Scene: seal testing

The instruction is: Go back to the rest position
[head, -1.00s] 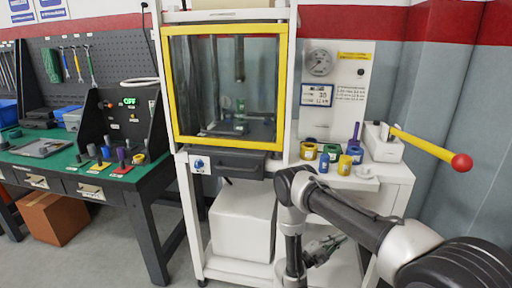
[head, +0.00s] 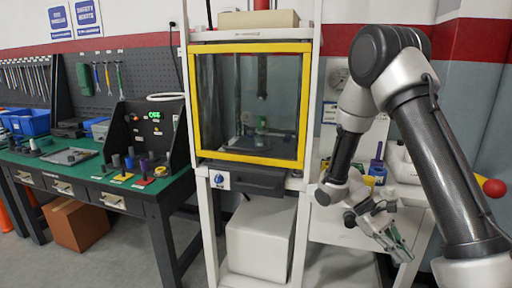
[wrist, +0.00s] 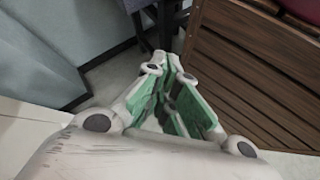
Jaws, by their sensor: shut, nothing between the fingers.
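My gripper (head: 404,252) hangs at the lower right of the head view, in front of the white side table (head: 330,232). It points down and to the right. In the wrist view my gripper (wrist: 166,66) shows its green-padded fingers drawn together at the tips, with nothing between them. My arm is folded up high and then down on the right of the head view. It hides much of the gauge panel and the side table's top.
The yellow-framed test cabinet (head: 250,157) stands in the centre, its window closed. A green workbench (head: 130,190) is at the left, with a brown box (head: 78,225) below. A red lever knob (head: 494,188) sits at the right. The wrist view shows a brown slatted crate (wrist: 250,75).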

